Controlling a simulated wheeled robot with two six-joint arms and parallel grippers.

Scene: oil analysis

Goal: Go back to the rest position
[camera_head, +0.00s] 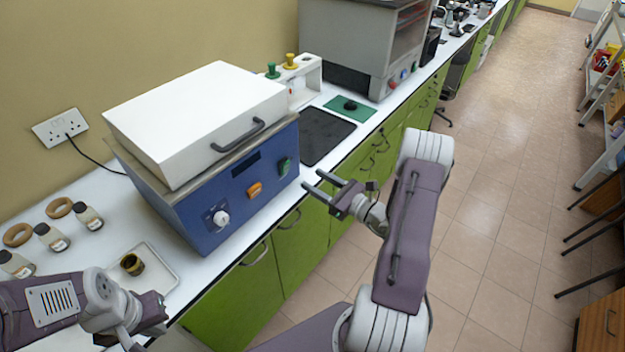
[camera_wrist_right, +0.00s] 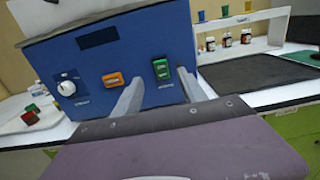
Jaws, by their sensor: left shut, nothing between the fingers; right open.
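My right gripper (camera_head: 322,187) is open and empty in the head view, just off the front right corner of the blue machine. In the right wrist view its two fingers (camera_wrist_right: 165,95) stand apart in front of the machine's front panel. My left gripper (camera_head: 150,325) is at the lower left of the head view, near the front edge of the bench; it is shut with nothing held, and its fingertips are hard to make out. The blue machine (camera_head: 225,210) has a white lid (camera_head: 195,110) that is down, a white knob, an orange switch and a green switch.
Several small bottles (camera_head: 52,237) and cork rings stand at the left. A black mat (camera_head: 323,135) and a white rack (camera_head: 300,80) are right of the machine. The aisle floor (camera_head: 500,200) is clear.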

